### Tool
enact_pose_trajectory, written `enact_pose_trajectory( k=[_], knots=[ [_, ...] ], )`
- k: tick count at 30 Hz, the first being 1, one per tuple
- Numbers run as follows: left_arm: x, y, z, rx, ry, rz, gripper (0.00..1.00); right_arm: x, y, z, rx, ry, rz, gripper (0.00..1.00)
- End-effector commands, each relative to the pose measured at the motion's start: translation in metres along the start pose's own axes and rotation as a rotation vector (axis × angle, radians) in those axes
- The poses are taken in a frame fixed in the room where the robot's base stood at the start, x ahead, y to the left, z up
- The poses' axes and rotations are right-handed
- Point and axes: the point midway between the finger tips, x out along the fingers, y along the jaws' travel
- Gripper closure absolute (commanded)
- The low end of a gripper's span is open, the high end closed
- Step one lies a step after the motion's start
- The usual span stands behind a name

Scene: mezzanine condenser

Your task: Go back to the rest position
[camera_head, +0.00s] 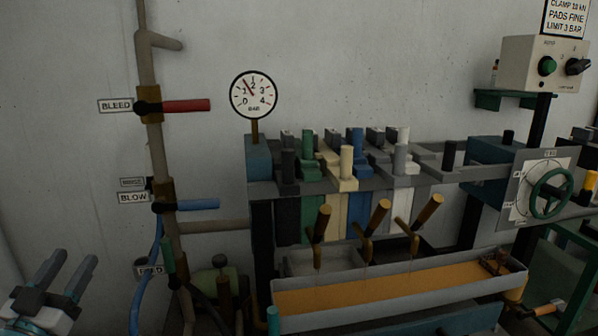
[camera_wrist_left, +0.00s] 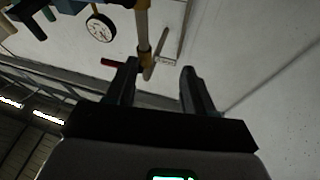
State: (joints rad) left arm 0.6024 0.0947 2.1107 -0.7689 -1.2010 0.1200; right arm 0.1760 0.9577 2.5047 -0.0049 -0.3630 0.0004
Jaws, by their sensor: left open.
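My left gripper (camera_head: 62,277) is at the lower left of the head view, with its two fingers apart and nothing between them. It is left of the vertical pipe and its valves, clear of them. In the left wrist view the open fingers (camera_wrist_left: 158,90) frame the grey wall, with the pipe (camera_wrist_left: 143,35) beyond them. My right gripper is in neither view.
The pipe carries a red bleed lever (camera_head: 187,106) and a blue blow lever (camera_head: 198,204). A pressure gauge (camera_head: 254,95) stands beside a plate press (camera_head: 400,180). Below are three taps over an orange trough (camera_head: 400,290). A control box (camera_head: 540,65) and green handwheel (camera_head: 551,193) are at right.

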Motion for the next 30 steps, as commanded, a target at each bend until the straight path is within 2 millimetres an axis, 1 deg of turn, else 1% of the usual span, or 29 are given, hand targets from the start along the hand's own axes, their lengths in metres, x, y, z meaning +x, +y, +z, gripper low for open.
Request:
enact_pose_trajectory(
  k=[1,10,15,17,20,21,23,24,26,27,29,30],
  knots=[
    [0.004,0.009,0.006,-0.016,-0.005,0.017,0.47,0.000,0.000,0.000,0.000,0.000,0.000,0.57],
    [0.016,0.047,0.046,-0.101,-0.055,0.087,0.47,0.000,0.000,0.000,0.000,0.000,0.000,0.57],
    [0.017,0.078,0.079,-0.174,-0.110,0.124,0.47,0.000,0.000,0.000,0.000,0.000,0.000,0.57],
    [0.015,0.093,0.096,-0.210,-0.145,0.136,0.47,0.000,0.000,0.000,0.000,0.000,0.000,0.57],
    [0.010,0.122,0.129,-0.275,-0.223,0.156,0.47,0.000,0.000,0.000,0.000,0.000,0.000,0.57],
    [0.006,0.134,0.144,-0.301,-0.263,0.161,0.47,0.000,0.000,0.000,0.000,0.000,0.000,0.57],
    [-0.001,0.152,0.165,-0.338,-0.325,0.170,0.47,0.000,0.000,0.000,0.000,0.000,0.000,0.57],
    [-0.007,0.164,0.179,-0.360,-0.366,0.175,0.47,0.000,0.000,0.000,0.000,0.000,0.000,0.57],
    [-0.017,0.182,0.199,-0.392,-0.434,0.182,0.47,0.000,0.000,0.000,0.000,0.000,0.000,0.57],
    [-0.025,0.194,0.212,-0.411,-0.480,0.185,0.47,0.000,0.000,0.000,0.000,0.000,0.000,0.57],
    [-0.038,0.211,0.231,-0.438,-0.552,0.192,0.47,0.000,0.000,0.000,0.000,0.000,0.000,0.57],
    [-0.047,0.222,0.243,-0.454,-0.601,0.196,0.47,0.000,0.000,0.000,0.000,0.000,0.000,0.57]
  ],
)
